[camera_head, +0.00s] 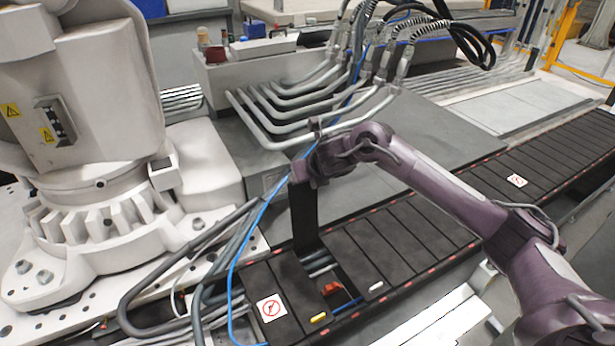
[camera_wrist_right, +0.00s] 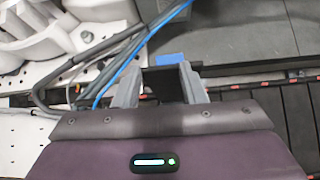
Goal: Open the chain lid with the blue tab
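A dark chain lid (camera_head: 305,215) stands upright over the cable chain, its lower end at an uncovered gap in the row of lids. My right gripper (camera_head: 308,168) is at its top end. In the right wrist view the dark lid (camera_wrist_right: 162,88) lies between the two fingers of my right gripper (camera_wrist_right: 158,84), which look closed against its sides. The blue tab (camera_wrist_right: 170,58) shows just beyond the fingertips. In the open gap lies a red part (camera_head: 332,288) with a blue cable. My left gripper is not in view.
Neighbouring closed lids carry a yellow tab (camera_head: 318,317) and a white tab (camera_head: 376,286). Grey hoses and a blue cable (camera_head: 236,268) run close on the left, beside a large white robot base (camera_head: 90,240). Grey pipes (camera_head: 290,115) rise behind.

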